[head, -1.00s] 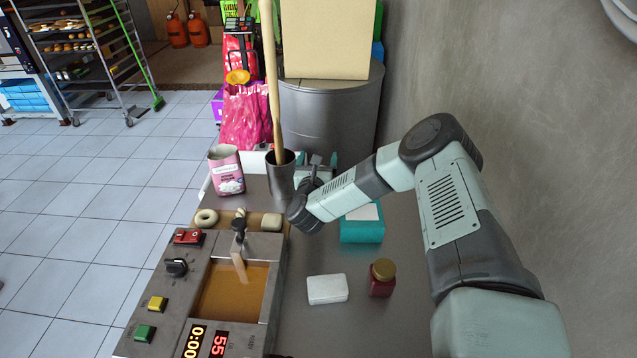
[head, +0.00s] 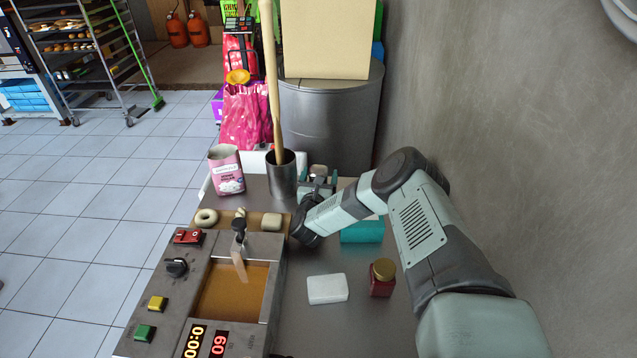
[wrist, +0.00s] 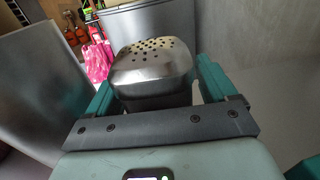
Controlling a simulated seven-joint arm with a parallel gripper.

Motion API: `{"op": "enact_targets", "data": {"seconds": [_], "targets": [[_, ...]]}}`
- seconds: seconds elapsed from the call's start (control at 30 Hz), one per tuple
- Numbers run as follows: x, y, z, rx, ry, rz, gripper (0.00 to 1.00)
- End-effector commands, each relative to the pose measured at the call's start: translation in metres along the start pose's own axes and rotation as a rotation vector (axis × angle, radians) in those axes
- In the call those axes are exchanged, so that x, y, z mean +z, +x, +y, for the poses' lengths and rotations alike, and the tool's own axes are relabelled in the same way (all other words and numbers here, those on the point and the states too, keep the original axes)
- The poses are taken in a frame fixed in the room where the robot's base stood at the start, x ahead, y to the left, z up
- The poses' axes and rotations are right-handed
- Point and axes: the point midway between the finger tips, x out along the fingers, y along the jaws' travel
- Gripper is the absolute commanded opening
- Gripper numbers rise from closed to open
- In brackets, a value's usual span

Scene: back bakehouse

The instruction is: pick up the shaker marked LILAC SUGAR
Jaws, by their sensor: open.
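A shaker (wrist: 153,70) with a domed, perforated metal top and a darker body stands between the teal fingers of my gripper (wrist: 156,80) in the wrist view. The fingers are open, one on each side, and I cannot tell whether either touches it. No label shows on it, so I cannot read LILAC SUGAR. In the head view, the shaker's top (head: 318,170) shows just beyond my gripper (head: 317,187), at the far end of the steel counter. Its lower part is hidden by my gripper.
A metal pot (head: 282,176) holding a long wooden stick stands close to the left of my gripper. A pink packet (head: 226,172) is farther left. A teal box (head: 362,231), a white block (head: 327,289) and a red jar (head: 382,280) are nearer. The wall (head: 520,140) bounds the right.

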Motion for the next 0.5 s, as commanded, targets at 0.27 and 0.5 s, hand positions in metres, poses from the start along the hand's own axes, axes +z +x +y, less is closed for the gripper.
{"op": "enact_targets", "data": {"seconds": [0.27, 0.5], "targets": [[0.0004, -0.0001, 0.0000, 0.000, 0.000, 0.000, 0.62], [0.0005, -0.0002, -0.0001, 0.000, 0.000, -0.001, 0.25]]}}
